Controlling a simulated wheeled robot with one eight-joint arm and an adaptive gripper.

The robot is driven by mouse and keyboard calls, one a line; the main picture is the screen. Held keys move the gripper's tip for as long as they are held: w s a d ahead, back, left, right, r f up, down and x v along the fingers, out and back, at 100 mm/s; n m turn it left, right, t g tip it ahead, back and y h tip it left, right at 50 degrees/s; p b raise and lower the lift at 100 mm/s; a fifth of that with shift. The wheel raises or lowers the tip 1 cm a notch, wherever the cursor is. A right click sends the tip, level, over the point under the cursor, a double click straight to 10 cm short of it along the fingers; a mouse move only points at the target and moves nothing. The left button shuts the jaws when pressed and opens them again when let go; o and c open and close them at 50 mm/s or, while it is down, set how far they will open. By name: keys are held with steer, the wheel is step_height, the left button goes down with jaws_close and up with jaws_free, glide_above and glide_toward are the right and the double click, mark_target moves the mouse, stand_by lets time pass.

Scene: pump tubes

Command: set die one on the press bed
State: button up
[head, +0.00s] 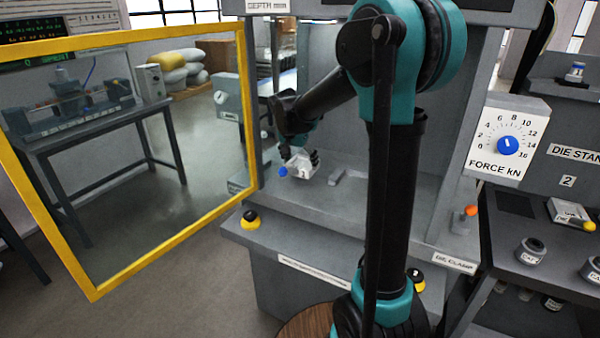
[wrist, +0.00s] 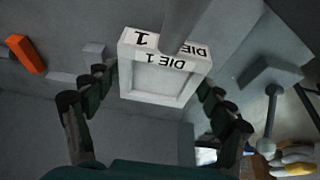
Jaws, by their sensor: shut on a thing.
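Die one (head: 301,164) is a pale block with a blue knob (head: 283,171), over the press bed (head: 330,205) inside the press. In the wrist view the die (wrist: 160,84) shows its "DIE 1" and "1" labels and a square recess. My gripper (wrist: 158,85) has a dark finger on each side of it and is shut on it. In the head view my gripper (head: 303,157) is small and partly hidden by my own arm. A grey bar (wrist: 190,22) crosses the die's top edge. I cannot tell whether the die touches the bed.
A grey raised piece (head: 350,178) lies on the bed right of the die. A yellow-framed guard door (head: 150,257) stands open at left. The die stand (head: 505,240) at right holds die two (head: 568,211). An orange block (wrist: 26,54) shows in the wrist view.

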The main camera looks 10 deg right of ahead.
mark_target(300, 171)
steer(key=shift+f, duration=2.1)
steer(key=shift+f, duration=0.1)
steer(key=o, duration=1.8)
steer(key=v, duration=1.1)
steer(key=shift+s+a+r, duration=0.1)
steer(key=shift+s+r, duration=0.05)
steer(key=shift+r, duration=0.15)
steer(key=shift+s, duration=0.25)
steer(key=s+d+f+n+y, duration=0.1)
steer(key=s+d+f+n, duration=0.1)
steer(key=s+f, duration=0.4)
steer(key=s+d+f+n, duration=0.2)
steer(key=s+f, duration=0.4)
steer(key=s, duration=0.5)
steer(key=s+d+f+n+y, duration=0.1)
steer(key=s+d+f+n, duration=0.2)
steer(key=s+f, duration=0.3)
steer(key=shift+s+d+f+t+y, duration=0.2)
steer(key=shift+s+d, duration=0.1)
steer(key=shift+s, duration=0.35)
steer(key=shift+s+d+f+t+y, duration=0.1)
steer(key=shift+s+d+f, duration=0.15)
steer(key=shift+s, duration=0.4)
